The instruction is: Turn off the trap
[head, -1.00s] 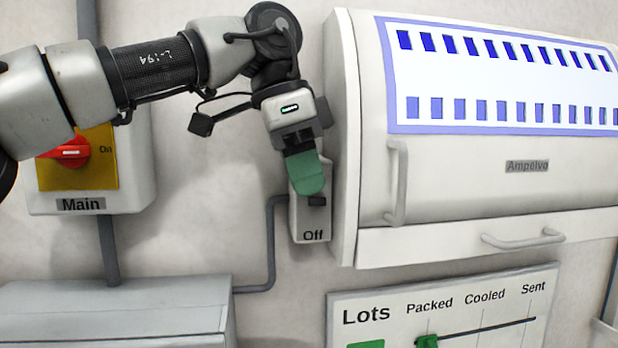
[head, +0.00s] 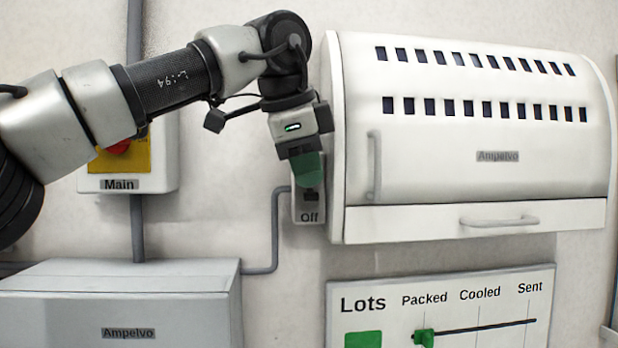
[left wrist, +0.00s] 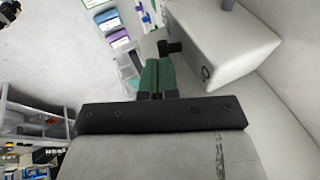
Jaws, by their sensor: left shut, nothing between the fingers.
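The trap (head: 430,185) is a white wall cabinet with two rows of slots, all dark. A small switch box (head: 297,212) marked "Off" at its lower end sits on the wall just left of the trap. Its black lever (head: 311,195) is down, near that mark. My left gripper (head: 308,182) has green fingers, shut and empty, pointing down right above the lever; I cannot tell whether they touch. The left wrist view shows the shut fingers (left wrist: 158,75) beside the black lever (left wrist: 172,47) and the pale switch box (left wrist: 228,42). My right gripper is not in view.
A "Main" box (head: 95,183) with a red knob on a yellow plate is on the wall at left, partly behind my arm. A grey box (head: 60,290) is below. A "Lots" board (head: 400,320) with a green slider hangs under the trap.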

